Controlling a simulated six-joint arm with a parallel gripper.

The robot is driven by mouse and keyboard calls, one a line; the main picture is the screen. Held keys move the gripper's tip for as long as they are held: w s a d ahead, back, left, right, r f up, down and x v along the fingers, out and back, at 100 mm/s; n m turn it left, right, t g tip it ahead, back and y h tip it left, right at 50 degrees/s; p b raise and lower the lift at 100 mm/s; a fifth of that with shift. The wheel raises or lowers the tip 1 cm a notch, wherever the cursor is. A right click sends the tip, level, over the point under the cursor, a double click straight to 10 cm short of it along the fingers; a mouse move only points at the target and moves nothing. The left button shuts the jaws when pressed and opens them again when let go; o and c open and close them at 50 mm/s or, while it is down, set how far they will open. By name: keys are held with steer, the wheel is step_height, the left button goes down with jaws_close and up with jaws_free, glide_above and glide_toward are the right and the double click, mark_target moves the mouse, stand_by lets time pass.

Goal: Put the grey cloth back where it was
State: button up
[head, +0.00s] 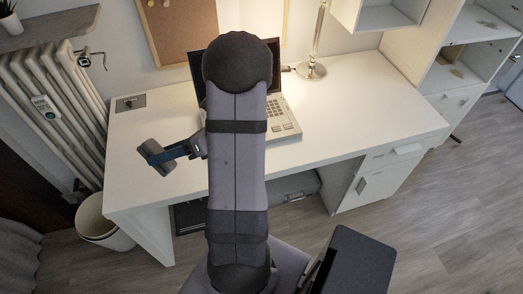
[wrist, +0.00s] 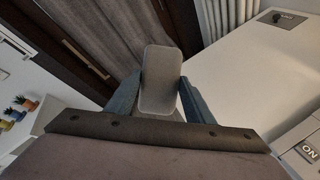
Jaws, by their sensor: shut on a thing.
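The grey cloth (head: 155,160) is a small, flat, rounded rectangle. In the head view it is at the left end of the white desk (head: 350,100), near the desk's left edge. My gripper (head: 170,153) is shut on it. In the wrist view the cloth (wrist: 160,80) stands between my two blue fingers (wrist: 158,95), one on each side of it. It looks held above the desk top, but the height is hard to tell. My arm hides part of the desk's middle.
An open laptop (head: 284,120) stands behind my arm, with a lamp (head: 312,70) to its right. A desk socket plate (head: 130,103) is at the back left. A radiator (head: 50,110) and a white bin (head: 100,222) are left of the desk. The desk's right half is clear.

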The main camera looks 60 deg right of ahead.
steer(key=s+d+r+m+h+p, duration=0.1)
steer(key=d+r+p, duration=0.1)
steer(key=d, duration=0.2)
steer(key=s+d+r+g+h+p, duration=0.1)
steer(key=d+r+h+p, duration=0.1)
steer(key=d+p, duration=0.1)
steer(key=s+d+r+m+h+p, duration=0.1)
steer(key=s+d+p, duration=0.1)
steer(key=d, duration=0.2)
steer(key=s+d+f+m+g+h, duration=0.6)
steer(key=s+d+f, duration=0.7)
steer(key=s, duration=0.3)
steer(key=shift+d+f+m+g+h+b, duration=0.3)
steer(key=shift+d+g, duration=0.05)
steer(key=shift+g, duration=0.15)
steer(key=shift+f, duration=0.1)
steer(key=shift+f+b, duration=3.25)
steer(key=shift+f, duration=1.65)
